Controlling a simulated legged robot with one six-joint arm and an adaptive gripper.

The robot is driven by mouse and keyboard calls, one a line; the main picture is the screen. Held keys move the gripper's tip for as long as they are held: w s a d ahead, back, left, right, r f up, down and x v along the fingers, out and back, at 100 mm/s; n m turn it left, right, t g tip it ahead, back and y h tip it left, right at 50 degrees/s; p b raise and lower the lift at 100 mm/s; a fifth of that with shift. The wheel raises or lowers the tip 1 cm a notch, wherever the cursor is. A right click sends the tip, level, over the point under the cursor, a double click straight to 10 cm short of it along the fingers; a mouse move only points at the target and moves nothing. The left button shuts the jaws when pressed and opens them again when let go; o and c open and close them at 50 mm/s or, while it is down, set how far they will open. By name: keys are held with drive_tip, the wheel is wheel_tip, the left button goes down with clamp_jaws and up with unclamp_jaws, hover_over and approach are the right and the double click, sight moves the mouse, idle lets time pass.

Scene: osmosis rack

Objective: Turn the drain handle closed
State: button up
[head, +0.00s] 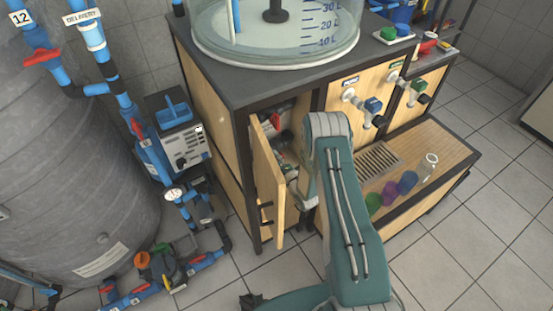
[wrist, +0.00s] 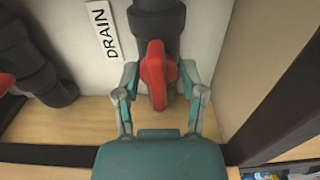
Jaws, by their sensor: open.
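The red drain handle (wrist: 154,76) shows in the wrist view, on a dark vertical pipe (wrist: 156,18) beside a white label reading DRAIN (wrist: 103,31). The handle's long side runs roughly in line with the pipe. My gripper (wrist: 159,72) is open, with one finger on each side of the handle. I cannot tell whether either finger touches it.
The cabinet door (head: 267,175) stands open just left of my arm. A dark frame post (wrist: 275,90) is close on the right in the wrist view. Another dark pipe (wrist: 30,60) is at left. Several coloured cups (head: 390,190) stand on the shelf right of my arm.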

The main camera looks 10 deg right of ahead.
clamp_jaws()
drive_tip(key=shift+m, duration=0.3)
drive_tip(key=m, duration=0.3)
drive_tip(key=shift+s+f+m, duration=0.1)
drive_tip(key=shift+m, duration=0.3)
drive_tip(key=m, duration=0.4)
drive_tip(key=shift+m, duration=0.3)
drive_tip(key=m, duration=0.4)
drive_tip(key=shift+f, duration=0.1)
drive_tip(key=m, duration=0.4)
drive_tip(key=shift+s+m, duration=0.1)
drive_tip(key=shift+m, duration=0.5)
